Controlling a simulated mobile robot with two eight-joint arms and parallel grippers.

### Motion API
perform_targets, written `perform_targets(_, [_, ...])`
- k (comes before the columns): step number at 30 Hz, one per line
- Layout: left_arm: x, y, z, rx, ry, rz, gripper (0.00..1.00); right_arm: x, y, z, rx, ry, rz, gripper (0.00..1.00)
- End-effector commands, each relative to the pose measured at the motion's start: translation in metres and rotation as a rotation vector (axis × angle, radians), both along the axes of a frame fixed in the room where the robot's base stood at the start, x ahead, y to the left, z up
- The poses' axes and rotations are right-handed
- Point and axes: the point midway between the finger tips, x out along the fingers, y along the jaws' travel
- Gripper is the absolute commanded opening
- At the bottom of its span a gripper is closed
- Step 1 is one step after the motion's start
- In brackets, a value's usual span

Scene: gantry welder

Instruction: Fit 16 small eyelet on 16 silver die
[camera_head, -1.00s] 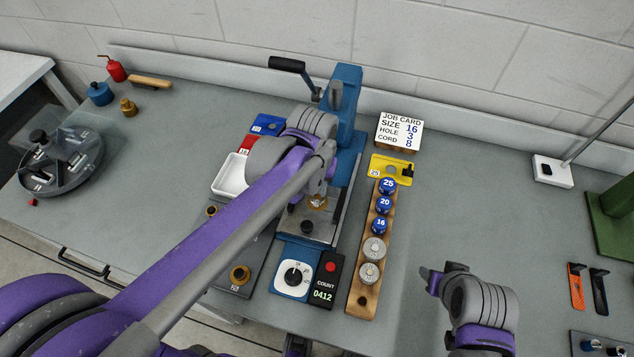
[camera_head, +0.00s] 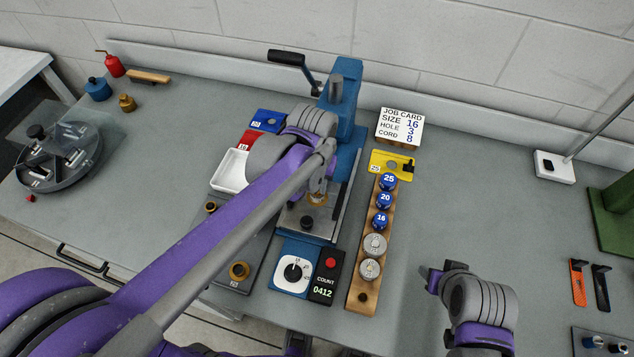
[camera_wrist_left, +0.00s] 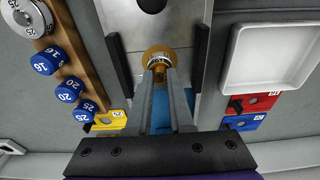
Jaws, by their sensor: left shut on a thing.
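My left gripper (camera_head: 318,190) reaches over the blue press and is shut on a small brass-coloured piece (camera_wrist_left: 160,76), apparently the eyelet. In the left wrist view its narrow fingers (camera_wrist_left: 164,80) point at a round silver die (camera_wrist_left: 157,61) with a brass-coloured rim, on the press plate. The piece is at or just above the die; I cannot tell whether they touch. The die's size mark is unreadable. My right gripper (camera_head: 432,278) hangs over the front right of the bench, away from the press; its jaw opening is unclear.
A wooden rack (camera_head: 359,285) right of the press holds blue-capped pieces and two silver dies (camera_head: 375,245). A white tray (camera_head: 230,171) and blue, red and yellow holders surround the press (camera_head: 345,105). A job card (camera_head: 400,128) reads size 16. The bench between rack and green stand is mostly clear.

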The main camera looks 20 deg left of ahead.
Motion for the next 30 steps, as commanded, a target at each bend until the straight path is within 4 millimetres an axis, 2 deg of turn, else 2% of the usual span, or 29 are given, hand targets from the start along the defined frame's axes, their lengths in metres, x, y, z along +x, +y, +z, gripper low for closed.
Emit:
perform_targets(8, [0.0, 0.0, -0.007, 0.0, 0.0, 0.0, 0.0, -0.002, 0.0, -0.006, 0.0, 0.004, 0.0, 0.5])
perform_targets(9, [0.0, 0.0, -0.006, 0.0, 0.0, 0.0, 0.27, -0.002, 0.0, -0.005, 0.0, 0.003, 0.0, 0.5])
perform_targets(14, [0.0, 0.0, -0.006, 0.0, 0.0, 0.0, 0.55, -0.002, 0.0, -0.005, 0.0, 0.003, 0.0, 0.5])
perform_targets(23, [0.0, 0.0, -0.005, 0.0, 0.0, 0.0, 0.55, -0.002, 0.0, -0.005, 0.0, 0.003, 0.0, 0.5])
perform_targets(26, [-0.001, 0.0, 0.003, 0.0, 0.0, 0.0, 0.55, -0.001, 0.0, -0.004, 0.0, 0.002, 0.0, 0.5])
perform_targets(30, [-0.004, 0.0, 0.027, 0.0, -0.001, 0.0, 0.55, 0.0, 0.0, 0.0, 0.0, 0.0, 0.0, 0.5])
